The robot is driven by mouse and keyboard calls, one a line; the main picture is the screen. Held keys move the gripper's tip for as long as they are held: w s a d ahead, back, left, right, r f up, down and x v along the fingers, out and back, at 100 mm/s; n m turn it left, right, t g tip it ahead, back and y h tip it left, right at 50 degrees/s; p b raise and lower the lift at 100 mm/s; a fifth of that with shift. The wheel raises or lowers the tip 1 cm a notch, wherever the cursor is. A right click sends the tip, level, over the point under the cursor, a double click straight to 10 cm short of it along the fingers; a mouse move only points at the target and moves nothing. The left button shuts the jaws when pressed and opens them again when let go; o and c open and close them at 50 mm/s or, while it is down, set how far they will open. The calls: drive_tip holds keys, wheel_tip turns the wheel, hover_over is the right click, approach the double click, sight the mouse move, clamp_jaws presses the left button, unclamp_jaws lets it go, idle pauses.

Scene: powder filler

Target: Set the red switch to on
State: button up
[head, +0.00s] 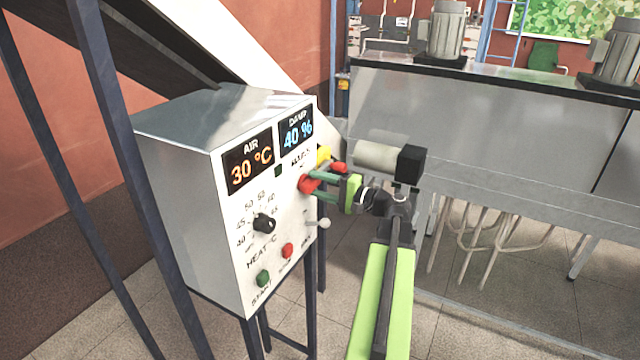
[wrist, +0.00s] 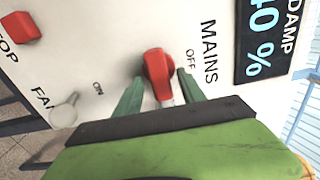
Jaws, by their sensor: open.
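In the head view the red switch (head: 306,184) is partly covered by my fingers. My gripper (wrist: 160,84) is open, with one green finger on each side of the knob. The right finger is very close to it and the left one a little apart; contact cannot be told. In the head view my gripper (head: 316,187) reaches the panel from the right.
The control box (head: 180,190) also carries a black heat dial (head: 264,222), a green start button (head: 263,278), a red stop button (head: 287,250) and a fan lever (head: 318,223) below my gripper. A yellow part (head: 323,154) sits just above my fingers.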

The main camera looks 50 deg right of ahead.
drive_tip(key=v, duration=1.7)
drive_tip(key=shift+s, duration=0.15)
drive_tip(key=shift+f, duration=0.1)
